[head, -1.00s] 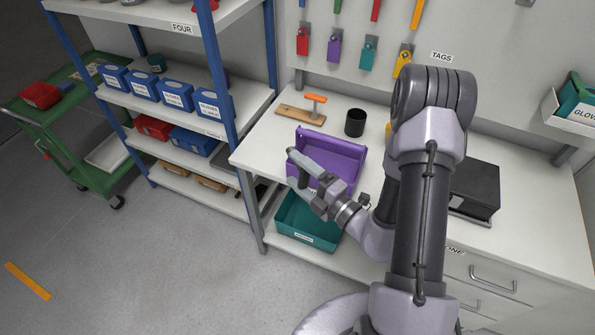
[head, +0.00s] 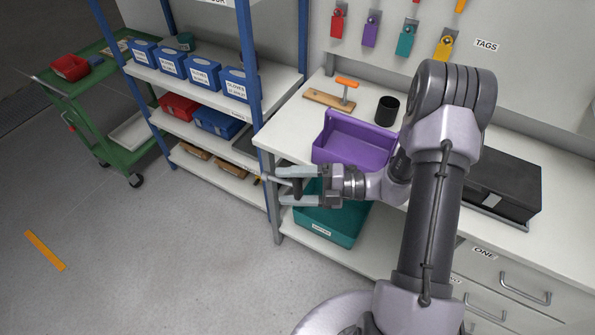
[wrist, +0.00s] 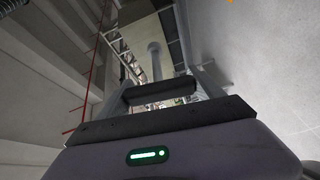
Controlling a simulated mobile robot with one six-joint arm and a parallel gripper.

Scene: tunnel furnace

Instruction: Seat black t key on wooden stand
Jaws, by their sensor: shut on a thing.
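The wooden stand (head: 320,98) lies on the back left of the white workbench. A T key with an orange handle (head: 347,82) stands upright on its right part. My gripper (head: 281,185) is off the bench's left front corner, pointing left, clear of the stand. It is shut on the black T key (head: 298,183), whose dark handle lies across between the fingers. In the wrist view the handle (wrist: 160,91) spans the fingers and a grey stem (wrist: 155,62) extends away from it. In the head view the stem is hard to make out.
A purple bin (head: 352,142) and a black cup (head: 387,111) stand on the bench. A teal bin (head: 330,220) is on the shelf below. A blue-post rack (head: 254,100) adjoins the bench on the left. A black box (head: 497,185) sits to the right.

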